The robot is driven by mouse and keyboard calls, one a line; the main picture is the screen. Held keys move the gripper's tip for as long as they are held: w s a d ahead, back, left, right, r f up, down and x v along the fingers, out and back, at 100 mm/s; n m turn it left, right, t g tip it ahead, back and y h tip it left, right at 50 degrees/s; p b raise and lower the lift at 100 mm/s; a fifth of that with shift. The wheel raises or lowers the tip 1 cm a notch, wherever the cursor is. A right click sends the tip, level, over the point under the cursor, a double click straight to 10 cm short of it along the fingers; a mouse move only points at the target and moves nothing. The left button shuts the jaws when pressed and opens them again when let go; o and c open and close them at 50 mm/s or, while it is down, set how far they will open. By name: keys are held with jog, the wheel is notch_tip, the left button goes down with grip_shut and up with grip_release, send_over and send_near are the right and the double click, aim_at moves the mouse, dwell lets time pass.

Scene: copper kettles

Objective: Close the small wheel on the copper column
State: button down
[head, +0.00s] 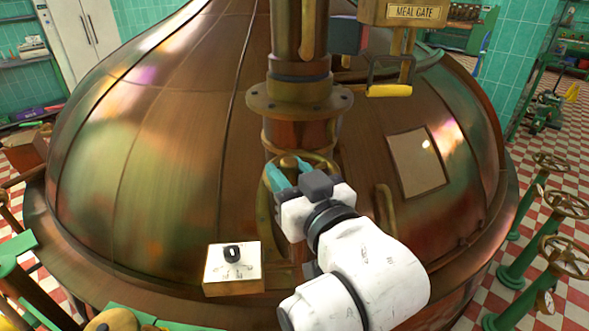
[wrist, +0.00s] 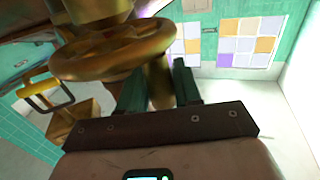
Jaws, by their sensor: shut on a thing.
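The small brass wheel (head: 322,160) sits on the front of the copper column (head: 300,135), low down. My gripper (head: 289,172) is at the wheel's near side, its teal fingers partly covering it. In the wrist view the round wheel (wrist: 90,66) fills the upper left. There my gripper (wrist: 158,80) has one finger on each side of a brass part at the wheel's right side, and is shut on it. Whether this part is the rim or a handle on it is hard to tell. Part of the wheel is hidden behind my gripper.
A yellow-handled crank (head: 390,90) hangs under the MEAL GATE box (head: 402,12) at upper right. A white box with a black knob (head: 233,267) stands left of my arm. The copper dome (head: 150,150) curves all around. Several valve wheels (head: 562,204) stand at far right.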

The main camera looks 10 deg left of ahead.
jog(key=shift+a+m+t+h, duration=0.3)
jog(key=shift+m+h, duration=0.1)
jog(key=shift+h, duration=0.1)
jog(key=c, duration=0.9)
grip_release()
jog(key=shift+d, duration=0.1)
jog(key=b+v, duration=0.1)
jog(key=v, duration=0.9)
jog(key=shift+s+b, duration=0.3)
jog(key=shift+b, duration=0.05)
